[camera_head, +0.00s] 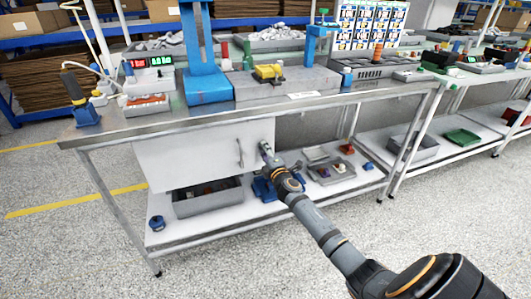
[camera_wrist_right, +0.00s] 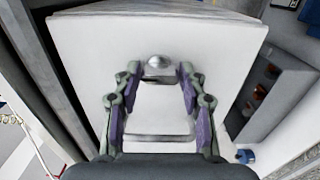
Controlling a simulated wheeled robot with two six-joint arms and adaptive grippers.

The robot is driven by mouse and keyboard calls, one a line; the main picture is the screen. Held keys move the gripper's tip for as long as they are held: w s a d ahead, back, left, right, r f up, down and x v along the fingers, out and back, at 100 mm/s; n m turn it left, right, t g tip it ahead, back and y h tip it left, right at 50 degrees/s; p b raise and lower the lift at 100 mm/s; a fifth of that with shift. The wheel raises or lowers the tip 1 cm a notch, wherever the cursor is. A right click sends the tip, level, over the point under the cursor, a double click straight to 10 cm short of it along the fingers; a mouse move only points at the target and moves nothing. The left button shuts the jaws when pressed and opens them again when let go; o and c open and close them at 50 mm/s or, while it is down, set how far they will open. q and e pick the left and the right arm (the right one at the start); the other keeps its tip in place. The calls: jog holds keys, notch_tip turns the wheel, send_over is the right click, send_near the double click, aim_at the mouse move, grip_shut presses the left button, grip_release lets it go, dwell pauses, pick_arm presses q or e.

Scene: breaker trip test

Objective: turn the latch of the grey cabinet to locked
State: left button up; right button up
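The grey cabinet (camera_head: 190,155) hangs under the workbench top; its pale front fills the middle of the right wrist view (camera_wrist_right: 90,50). A bar handle (camera_head: 239,153) stands upright on it in the head view and shows in the right wrist view (camera_wrist_right: 158,138). A rounded metal knob (camera_wrist_right: 158,66), apparently the latch, lies beyond the handle. My right gripper (camera_head: 266,153) is beside the cabinet's right end. In the right wrist view its fingers (camera_wrist_right: 158,80) are open and spread either side of the knob, with gaps visible. Any lock marking cannot be read. My left gripper is out of view.
The bench top (camera_head: 150,125) is above the cabinet, with its front edge close. A grey bin (camera_head: 208,205) stands on the lower shelf (camera_head: 190,230) below the cabinet. A parts tray (camera_head: 330,172) is to the right. The floor in front is clear.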

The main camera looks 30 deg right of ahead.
jog(key=shift+o, duration=1.3)
jog(key=v, duration=1.2)
